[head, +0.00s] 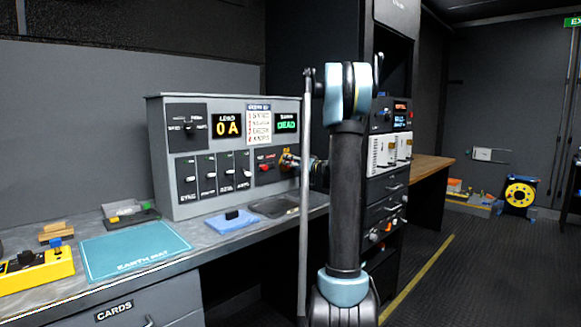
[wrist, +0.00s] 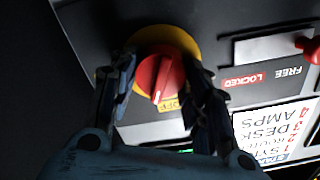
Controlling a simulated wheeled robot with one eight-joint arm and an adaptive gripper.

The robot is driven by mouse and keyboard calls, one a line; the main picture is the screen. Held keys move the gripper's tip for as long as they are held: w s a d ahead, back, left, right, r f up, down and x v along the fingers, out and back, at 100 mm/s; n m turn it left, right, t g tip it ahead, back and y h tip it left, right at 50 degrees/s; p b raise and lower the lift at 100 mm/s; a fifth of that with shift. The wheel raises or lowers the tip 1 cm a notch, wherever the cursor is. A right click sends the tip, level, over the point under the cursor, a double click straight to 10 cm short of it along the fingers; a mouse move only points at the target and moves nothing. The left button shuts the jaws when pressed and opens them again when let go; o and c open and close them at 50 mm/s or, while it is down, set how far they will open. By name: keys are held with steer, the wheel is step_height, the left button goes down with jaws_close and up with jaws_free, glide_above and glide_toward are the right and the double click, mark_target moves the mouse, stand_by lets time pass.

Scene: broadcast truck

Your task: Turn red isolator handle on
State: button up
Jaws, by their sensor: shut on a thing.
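The red isolator handle (wrist: 161,74) is a round red knob with a white pointer line, set on a yellow plate (wrist: 166,36) on the dark panel. The pointer line points toward a partly covered OFF label (wrist: 168,104) in the wrist view. My gripper (wrist: 162,88) has one finger on each side of the knob and is shut on it. In the head view my gripper (head: 289,162) reaches the right end of the grey console (head: 225,188), where it hides most of the isolator.
A small red knob (wrist: 312,48) sits beside LOCKED and FREE labels (wrist: 262,78) near the isolator. A desk list (wrist: 274,132) is close by. The bench below holds a blue pad (head: 232,222), a dark tray (head: 275,207) and a teal earth mat (head: 135,250).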

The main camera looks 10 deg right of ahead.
steer(key=m, duration=0.6)
steer(key=shift+w+d+m, duration=0.15)
steer(key=shift+d+m, duration=0.05)
steer(key=shift+m, duration=0.1)
steer(key=m, duration=0.6)
steer(key=shift+d+f, duration=0.1)
steer(key=shift+f, duration=0.1)
steer(key=o, duration=1)
steer(key=shift+f, duration=0.1)
steer(key=shift+o, duration=0.2)
steer(key=v, duration=1.2)
